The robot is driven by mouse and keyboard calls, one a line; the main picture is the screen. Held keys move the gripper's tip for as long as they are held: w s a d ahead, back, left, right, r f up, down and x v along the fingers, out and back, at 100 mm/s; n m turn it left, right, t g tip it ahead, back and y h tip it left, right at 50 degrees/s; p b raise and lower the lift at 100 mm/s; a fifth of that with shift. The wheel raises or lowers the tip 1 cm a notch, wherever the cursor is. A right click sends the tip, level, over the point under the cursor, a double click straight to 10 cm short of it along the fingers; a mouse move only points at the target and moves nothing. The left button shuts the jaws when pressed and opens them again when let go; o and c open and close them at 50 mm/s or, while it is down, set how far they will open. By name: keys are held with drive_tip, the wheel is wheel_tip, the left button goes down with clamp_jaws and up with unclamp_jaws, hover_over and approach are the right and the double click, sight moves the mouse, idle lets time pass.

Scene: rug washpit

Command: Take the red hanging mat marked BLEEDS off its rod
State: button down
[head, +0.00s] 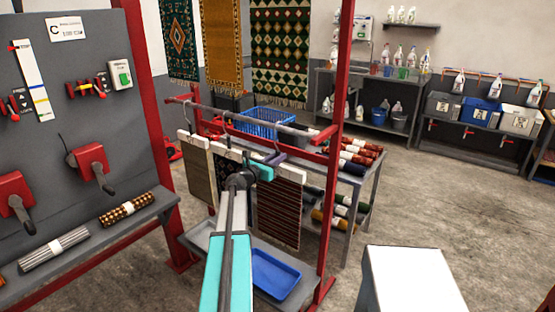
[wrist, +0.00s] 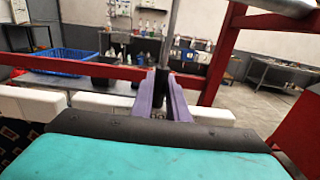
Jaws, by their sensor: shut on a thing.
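Several mats hang by hooks and white clamp bars from a grey rod (head: 250,128). The right-hand mat (head: 279,213) is dark reddish brown with stripes. A tan patterned mat (head: 199,172) hangs at the left, with another mat partly hidden behind my arm. I cannot read a BLEEDS mark on any of them. My gripper (head: 270,158) is at the top of the right-hand mat, just below the rod. In the wrist view its purple fingers (wrist: 168,95) are shut around the upright stem of a hanger (wrist: 173,35), with white clamp bar on both sides. The mat's face is hidden there.
Red posts (head: 338,150) and rails frame the rod closely. A blue tray (head: 274,274) lies below the mats. A bench with a blue basket (head: 265,122) and rolled rugs (head: 360,152) stands behind. A white-topped block (head: 410,280) is at front right; open floor lies beyond.

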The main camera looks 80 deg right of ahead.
sight(277, 150)
drive_tip(key=shift+r+p, duration=1.05)
drive_tip(key=shift+r, duration=0.75)
drive_tip(key=v, duration=1.5)
idle(1.7)
drive_tip(key=shift+s, duration=0.1)
drive_tip(key=shift+x, duration=2.15)
drive_tip(key=shift+a, duration=0.15)
